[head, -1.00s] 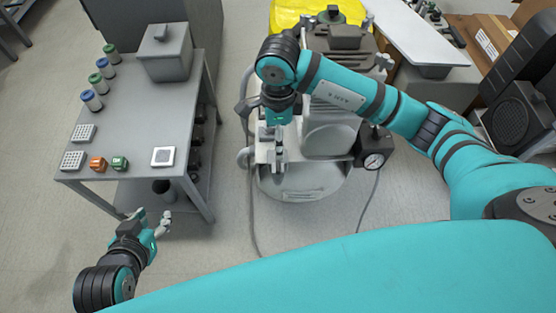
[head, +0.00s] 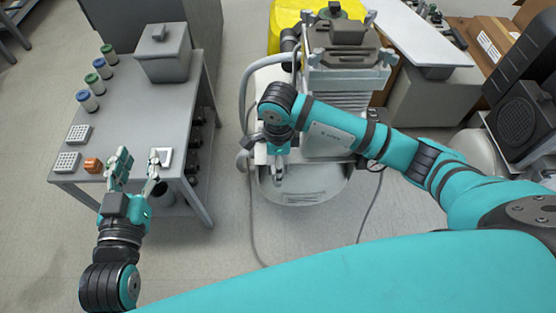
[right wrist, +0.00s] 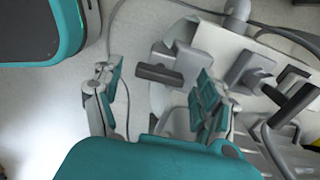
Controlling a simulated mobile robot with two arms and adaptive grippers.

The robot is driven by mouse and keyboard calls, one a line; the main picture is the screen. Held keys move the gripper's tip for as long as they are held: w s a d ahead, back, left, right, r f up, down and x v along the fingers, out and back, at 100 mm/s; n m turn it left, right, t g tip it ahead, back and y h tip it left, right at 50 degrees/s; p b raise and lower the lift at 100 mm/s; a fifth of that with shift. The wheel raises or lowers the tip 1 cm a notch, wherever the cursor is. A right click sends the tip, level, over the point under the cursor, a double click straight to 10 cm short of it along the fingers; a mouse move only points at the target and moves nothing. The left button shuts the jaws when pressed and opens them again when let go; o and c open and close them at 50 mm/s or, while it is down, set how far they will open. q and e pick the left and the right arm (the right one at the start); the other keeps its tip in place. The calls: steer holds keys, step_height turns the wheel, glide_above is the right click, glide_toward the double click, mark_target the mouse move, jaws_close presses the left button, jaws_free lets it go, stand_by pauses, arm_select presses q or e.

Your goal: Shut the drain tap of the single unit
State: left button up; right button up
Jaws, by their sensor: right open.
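The compressor unit, with a white tank (head: 305,190) and a grey ribbed top (head: 345,75), stands in the middle of the head view. My right gripper (head: 279,174) reaches down over the tank's front left, and my arm hides part of the unit. In the right wrist view my right gripper (right wrist: 158,100) is open and empty. A dark lever on a grey block (right wrist: 160,74) shows between and beyond its fingers, with no clear contact. A second dark lever (right wrist: 290,98) lies to the right. I cannot tell which is the drain tap. My left gripper (head: 138,168) is open at the side table's front edge.
The grey side table (head: 135,110) holds a lidded box (head: 162,55), several small jars, an orange piece (head: 93,165) and a white square plate (head: 163,157). A hose (head: 243,95) curves along the unit's left. Cardboard boxes (head: 490,45) stand at right. Floor between table and unit is clear.

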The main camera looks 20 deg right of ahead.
steer(key=c, duration=1.2)
